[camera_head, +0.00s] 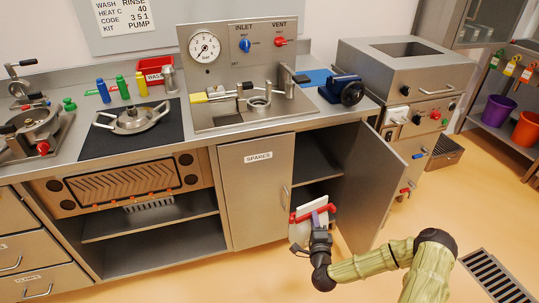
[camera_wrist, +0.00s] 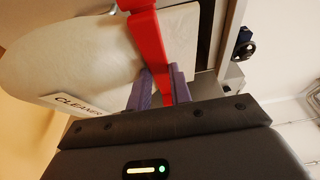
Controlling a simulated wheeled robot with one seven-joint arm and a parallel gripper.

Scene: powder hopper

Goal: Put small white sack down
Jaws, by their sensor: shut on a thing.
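My gripper (camera_head: 318,228) is shut on the red clip (camera_wrist: 149,38) across the top of the small white sack (camera_wrist: 85,55). In the wrist view its two purple fingers (camera_wrist: 158,88) close on the red clip, and the sack bears a label (camera_wrist: 78,106) reading CLEANER. In the head view the sack (camera_head: 299,233) shows partly behind my gripper, in front of the open cupboard. The red clip (camera_head: 303,214) shows there too. The sack's underside is hidden; it appears held off the floor.
The cupboard door (camera_head: 370,185) stands open to the right, with a dark shelf (camera_head: 315,166) inside. The shut SPARES door (camera_head: 255,195) is to the left. The counter above carries a gauge panel (camera_head: 238,58) and a blue vice (camera_head: 345,88). A floor grate (camera_head: 495,278) lies at lower right.

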